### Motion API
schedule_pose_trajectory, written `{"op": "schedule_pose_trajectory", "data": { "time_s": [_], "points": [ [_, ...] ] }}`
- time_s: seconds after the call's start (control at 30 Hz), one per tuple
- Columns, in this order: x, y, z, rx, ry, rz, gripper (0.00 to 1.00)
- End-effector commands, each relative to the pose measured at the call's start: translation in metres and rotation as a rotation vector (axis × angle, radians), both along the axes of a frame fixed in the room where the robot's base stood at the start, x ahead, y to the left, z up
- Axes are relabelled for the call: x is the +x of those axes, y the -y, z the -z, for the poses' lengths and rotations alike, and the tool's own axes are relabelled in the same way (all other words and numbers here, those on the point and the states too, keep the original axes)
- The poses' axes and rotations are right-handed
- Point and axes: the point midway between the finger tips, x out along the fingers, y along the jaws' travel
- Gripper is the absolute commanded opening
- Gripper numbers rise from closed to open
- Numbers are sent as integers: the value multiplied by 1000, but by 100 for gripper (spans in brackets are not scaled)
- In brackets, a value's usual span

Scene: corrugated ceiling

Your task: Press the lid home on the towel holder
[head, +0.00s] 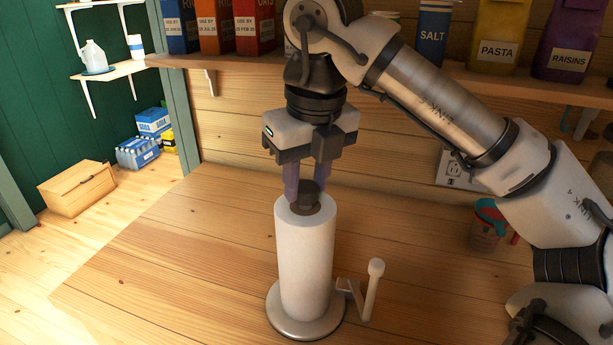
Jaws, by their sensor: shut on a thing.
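The towel holder has a round metal base (284,324) on the wooden counter, with a side arm (372,290) on its right. A white paper towel roll (305,255) stands upright on it. A dark round lid or knob (309,190) shows at the top of the roll, over its core. My gripper (306,190) points straight down above the roll, and its purple-tinted fingers are shut on the dark lid. I cannot tell whether the lid is fully seated, as the fingers and the roll's rim hide its lower edge.
A shelf (230,66) behind my arm holds several food boxes and bags and a salt container (431,35). The counter left of the roll is clear.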

Motion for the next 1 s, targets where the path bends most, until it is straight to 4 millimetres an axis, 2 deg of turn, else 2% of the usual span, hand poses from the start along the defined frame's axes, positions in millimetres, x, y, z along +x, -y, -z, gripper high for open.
{"op": "schedule_pose_trajectory", "data": {
  "time_s": [0.47,0.5,0.6,0.67,0.87,1.0],
  "points": [
    [0,0,3,0,0,0,11],
    [0,0,3,0,0,0,36],
    [0,0,3,0,0,0,49],
    [0,0,3,0,0,0,57],
    [0,0,3,0,0,0,58],
    [0,0,3,0,0,0,76]
  ]
}}
